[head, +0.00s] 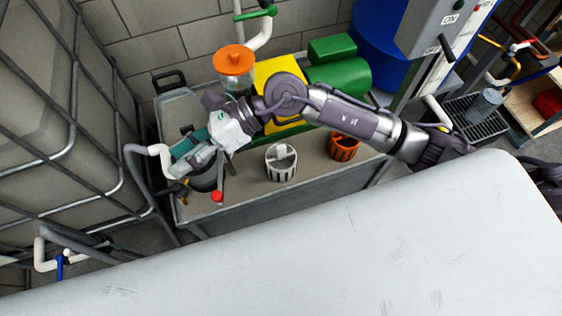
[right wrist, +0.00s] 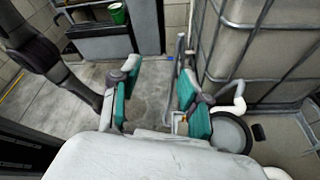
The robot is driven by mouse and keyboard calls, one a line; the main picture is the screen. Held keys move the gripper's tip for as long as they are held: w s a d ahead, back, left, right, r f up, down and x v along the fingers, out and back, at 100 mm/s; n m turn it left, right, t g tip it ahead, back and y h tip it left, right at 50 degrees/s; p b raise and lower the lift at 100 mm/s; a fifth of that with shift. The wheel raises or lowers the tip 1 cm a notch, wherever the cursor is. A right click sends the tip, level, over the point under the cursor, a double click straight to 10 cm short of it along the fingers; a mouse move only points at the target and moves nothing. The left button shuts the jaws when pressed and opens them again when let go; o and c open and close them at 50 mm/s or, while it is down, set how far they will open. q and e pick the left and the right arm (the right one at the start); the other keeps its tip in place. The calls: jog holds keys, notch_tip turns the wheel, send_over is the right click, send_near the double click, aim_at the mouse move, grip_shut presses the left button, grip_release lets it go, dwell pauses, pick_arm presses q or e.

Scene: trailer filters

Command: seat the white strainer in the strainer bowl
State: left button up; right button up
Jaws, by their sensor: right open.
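The white strainer (head: 281,162), a slotted cup, stands upright on the grey cart top, apart from my gripper and right of it. A dark round bowl (head: 207,182), which looks like the strainer bowl, is at the cart's left end, partly hidden by my right gripper. It also shows in the right wrist view (right wrist: 232,133), beside the right-hand finger. My right gripper (head: 186,160) is over the bowl area; in the right wrist view its teal-padded fingers (right wrist: 158,104) are spread with nothing between them. I cannot tell whether it touches the bowl. My left gripper is not in view.
An orange strainer (head: 343,147) stands right of the white one. Behind are a green pump (head: 340,75), a yellow block (head: 278,72) and an orange-topped filter (head: 234,60). A red-knobbed lever (head: 217,196) is near the bowl. A caged tank (head: 60,120) is close on the left.

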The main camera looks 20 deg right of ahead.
jog(key=w+d+f+n+h, duration=0.3)
jog(key=w+d+f+h, duration=0.1)
jog(key=d+f+h, duration=0.4)
jog(key=t+h, duration=0.2)
jog(key=h, duration=0.4)
send_over(281, 147)
notch_tip(281, 147, down, 3)
jog(key=shift+n, duration=0.3)
jog(key=f, duration=0.8)
jog(key=shift+s+d+p, duration=0.15)
jog(key=shift+d+p, duration=0.15)
jog(key=shift+d, duration=0.05)
jog(key=f, duration=0.3)
jog(key=f+p, duration=0.1)
jog(key=shift+a+f, duration=0.25)
jog(key=shift+a, duration=0.1)
jog(key=shift+f, duration=0.5)
grip_shut()
